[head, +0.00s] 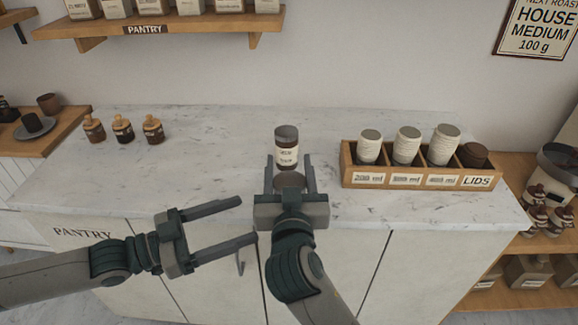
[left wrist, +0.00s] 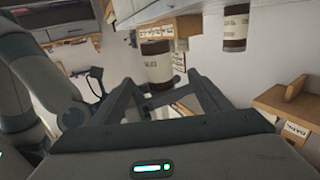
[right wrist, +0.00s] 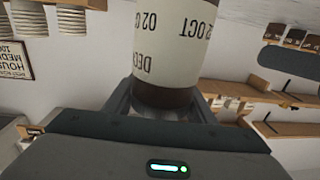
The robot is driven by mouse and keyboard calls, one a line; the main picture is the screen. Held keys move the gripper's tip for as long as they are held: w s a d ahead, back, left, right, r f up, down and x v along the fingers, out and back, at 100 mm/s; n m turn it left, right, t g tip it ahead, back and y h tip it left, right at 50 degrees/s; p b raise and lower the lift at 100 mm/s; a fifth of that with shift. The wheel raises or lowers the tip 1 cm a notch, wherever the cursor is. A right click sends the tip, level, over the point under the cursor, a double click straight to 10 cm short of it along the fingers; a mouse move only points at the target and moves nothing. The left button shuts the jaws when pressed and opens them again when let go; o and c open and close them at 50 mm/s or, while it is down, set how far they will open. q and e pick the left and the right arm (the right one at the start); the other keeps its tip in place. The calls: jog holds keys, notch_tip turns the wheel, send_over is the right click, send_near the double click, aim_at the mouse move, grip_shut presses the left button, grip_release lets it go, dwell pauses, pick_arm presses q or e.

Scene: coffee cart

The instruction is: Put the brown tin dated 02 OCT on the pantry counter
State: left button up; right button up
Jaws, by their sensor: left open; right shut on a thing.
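A brown tin (head: 290,180) with a cream label is held in my right gripper (head: 290,165), which is shut around its brown lid end. In the right wrist view the tin's label (right wrist: 175,38) reads "02 OCT" upside down. In the head view the gripper hides most of this tin, and I cannot tell whether its base touches the marble pantry counter (head: 220,170). A second brown tin (head: 287,153) stands upright on the counter just behind; its small label is unreadable. My left gripper (head: 250,220) is open and empty, in front of the counter's front edge.
Three small stoppered bottles (head: 122,130) stand at the counter's left. A wooden cup holder (head: 400,180) with cups and lids stands at the right. The pantry shelf (head: 190,25) hangs above. The counter is clear between the bottles and the tins.

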pick_arm(q)
jog(key=a+f+n+t+y, duration=0.1)
jog(key=a+f+n+y, duration=0.2)
jog(key=f, duration=1.2)
jog(key=a+f+t+y, duration=0.1)
jog(key=a+f+y, duration=0.35)
jog(key=f, duration=1.05)
jog(key=a+f+n+t+y, duration=0.1)
jog(key=a+f+n+y, duration=0.2)
jog(key=f, duration=1.2)
jog(key=s+a+f+n+g+y, duration=0.1)
jog(key=s+f+n+g+y, duration=0.15)
jog(key=s+f, duration=1.1)
jog(key=s+d+f+g+y, duration=0.1)
jog(key=s+d+f+g, duration=0.1)
jog(key=s+f, duration=0.3)
jog(key=s+d+f+n+g, duration=0.1)
jog(key=s+f, duration=0.5)
jog(key=s, duration=0.6)
jog(key=shift+s+d+g+y, duration=0.2)
jog(key=shift+d+g+y, duration=0.25)
jog(key=shift+g, duration=0.2)
jog(key=shift+n, duration=0.25)
pick_arm(e)
jog(key=shift+d, duration=0.1)
